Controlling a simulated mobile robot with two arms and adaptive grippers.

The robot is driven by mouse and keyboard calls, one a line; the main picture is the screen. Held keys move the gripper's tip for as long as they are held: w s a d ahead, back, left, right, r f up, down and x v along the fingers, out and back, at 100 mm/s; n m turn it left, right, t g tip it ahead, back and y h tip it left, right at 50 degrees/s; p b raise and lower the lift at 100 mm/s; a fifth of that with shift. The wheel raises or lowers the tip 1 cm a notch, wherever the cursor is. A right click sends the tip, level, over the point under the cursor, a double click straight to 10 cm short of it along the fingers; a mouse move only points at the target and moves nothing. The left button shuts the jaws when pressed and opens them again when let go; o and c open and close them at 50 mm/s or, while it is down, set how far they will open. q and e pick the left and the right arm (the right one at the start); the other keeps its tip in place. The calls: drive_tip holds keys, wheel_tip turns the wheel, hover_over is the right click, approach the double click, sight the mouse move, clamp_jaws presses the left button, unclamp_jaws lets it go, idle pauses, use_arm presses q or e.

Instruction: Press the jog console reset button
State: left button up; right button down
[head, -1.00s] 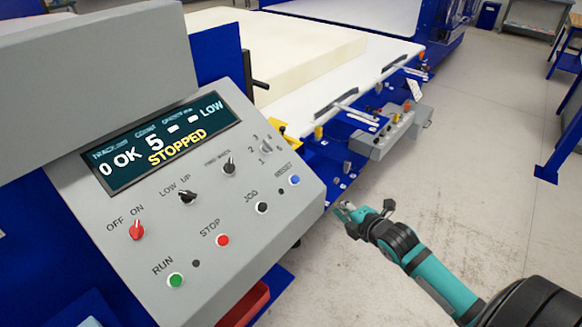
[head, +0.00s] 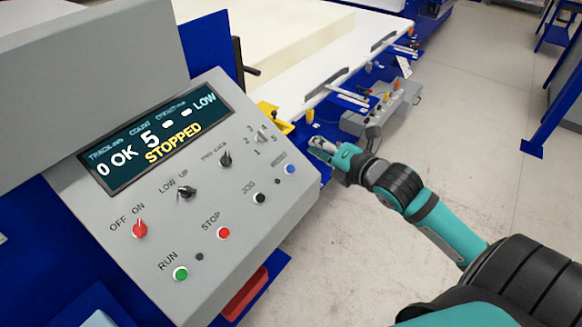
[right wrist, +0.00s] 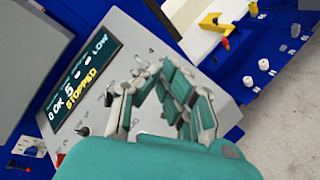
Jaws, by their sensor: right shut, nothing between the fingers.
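The jog console (head: 215,205) is a grey sloped panel in the head view. Its screen (head: 155,138) reads "0 OK 5 - - LOW" and "STOPPED". The blue reset button (head: 290,169) sits at the panel's upper right, by the edge; its label is blurred. A black JOG button (head: 260,198) is left of it. My right gripper (head: 316,148) is shut and empty, just right of and above the blue button, apart from it in the picture. In the right wrist view the fingers (right wrist: 160,82) cover part of the panel, and the reset button is hidden. My left gripper is not in view.
The panel also has a red STOP button (head: 223,233), a green RUN button (head: 181,273) and a red OFF/ON knob (head: 140,229). A white foam slab (head: 290,40) lies on the conveyor behind. A grey control box (head: 380,110) stands beyond my gripper.

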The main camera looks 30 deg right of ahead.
sight(291, 169)
drive_tip(key=w+f+b, duration=0.1)
drive_tip(key=f, duration=0.1)
drive_tip(key=w+f+b, duration=0.1)
drive_tip(key=b, duration=0.1)
drive_tip(key=w+a+f+b, duration=0.1)
drive_tip(key=f+b, duration=0.1)
drive_tip(key=shift+a+f, duration=0.1)
drive_tip(key=shift+f, duration=0.2)
drive_tip(key=shift+w+a+f+b, duration=0.25)
drive_tip(key=shift+w+f+b, duration=0.25)
drive_tip(key=shift+f, duration=0.3)
drive_tip(key=shift+w+f, duration=0.1)
drive_tip(key=shift+f, duration=0.1)
drive_tip(key=shift+w+a+f, duration=0.1)
drive_tip(key=shift+f, duration=0.05)
idle(0.4)
drive_tip(key=shift+w+f, duration=0.1)
drive_tip(key=shift+f, duration=0.1)
drive_tip(key=shift+w+a+f+b, duration=0.2)
drive_tip(key=shift+f+b, duration=0.1)
drive_tip(key=shift+f, duration=0.1)
idle(0.7)
idle(0.3)
drive_tip(key=shift+s+d+r+p, duration=0.15)
drive_tip(key=shift+s+r+p, duration=0.1)
drive_tip(key=shift+r+p, duration=0.45)
drive_tip(key=shift+s, duration=0.15)
